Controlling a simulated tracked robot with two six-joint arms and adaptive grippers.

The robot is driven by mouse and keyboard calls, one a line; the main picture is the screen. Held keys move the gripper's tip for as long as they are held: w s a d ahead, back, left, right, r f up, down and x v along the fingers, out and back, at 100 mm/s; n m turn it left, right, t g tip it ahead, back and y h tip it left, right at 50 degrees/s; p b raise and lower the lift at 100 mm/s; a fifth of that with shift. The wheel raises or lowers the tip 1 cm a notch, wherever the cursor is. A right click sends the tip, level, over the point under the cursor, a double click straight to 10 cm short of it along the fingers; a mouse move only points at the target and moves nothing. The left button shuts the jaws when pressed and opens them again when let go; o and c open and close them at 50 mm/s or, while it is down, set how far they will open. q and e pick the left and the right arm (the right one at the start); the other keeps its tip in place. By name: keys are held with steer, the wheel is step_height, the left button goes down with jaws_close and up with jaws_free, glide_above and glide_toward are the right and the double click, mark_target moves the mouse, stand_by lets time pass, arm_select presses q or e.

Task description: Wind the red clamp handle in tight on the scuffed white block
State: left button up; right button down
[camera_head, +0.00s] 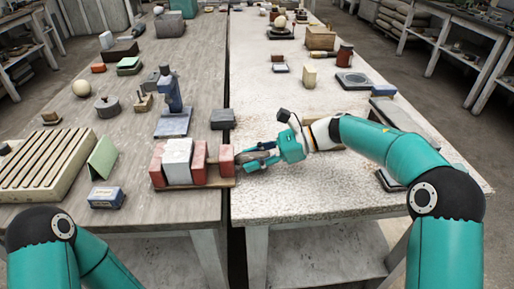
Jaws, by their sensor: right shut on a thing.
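The scuffed white block (178,161) stands upright between a red end block (157,166) on its left and a red jaw (200,164) on its right. They sit on a thin wooden base at the near right edge of the left table. The red clamp handle (227,161) is at the right end of this base, with a small gap between it and the red jaw. My right gripper (240,159) reaches in from the right and is shut on the red handle; its fingertips are partly hidden. My left arm shows at the bottom left, but its gripper is out of view.
A slatted tray (40,165), a green wedge (103,157) and a small blue box (106,197) lie left of the clamp. A blue stand (172,124) and a dark block (223,119) are behind it. A dark gap separates the two tables. The right table's near surface is mostly clear.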

steer(key=shift+a+g, duration=0.15)
steer(key=shift+g, duration=0.15)
steer(key=shift+f, duration=0.1)
steer(key=c, duration=0.7)
jaws_free()
steer(key=shift+a, duration=0.1)
steer(key=shift+c, duration=0.2)
steer(key=shift+w, duration=0.1)
steer(key=v, duration=1.2)
